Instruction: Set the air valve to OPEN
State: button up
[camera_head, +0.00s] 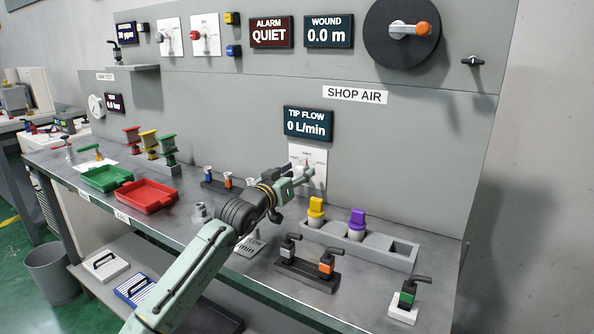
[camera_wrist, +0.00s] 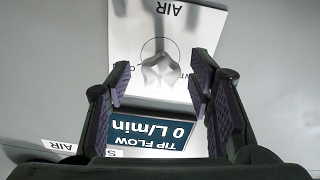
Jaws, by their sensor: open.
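The air valve is a knob (camera_wrist: 160,72) on a white plate (camera_wrist: 138,30) that reads AIR, upside down in the wrist view. A dark circle is marked around the knob, and its side labels are mostly covered by my fingers. In the head view the plate (camera_head: 318,156) is on the grey wall panel below the flow display. My gripper (camera_wrist: 160,78) is open, its purple-padded fingers to either side of the knob in the picture, with no visible contact. In the head view my gripper (camera_head: 300,181) is in front of the plate and hides its lower part.
The TIP FLOW display (camera_head: 308,122) reads 0 L/min above the valve. A grey rack (camera_head: 400,262) with yellow and purple-topped items stands on the bench to the right. A dark holder (camera_head: 308,273) with nozzle tools is in front of it. Red (camera_head: 146,207) and green trays are left.

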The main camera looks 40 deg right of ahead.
jog(key=shift+w+d, duration=0.1)
jog(key=shift+c, duration=0.4)
grip_shut()
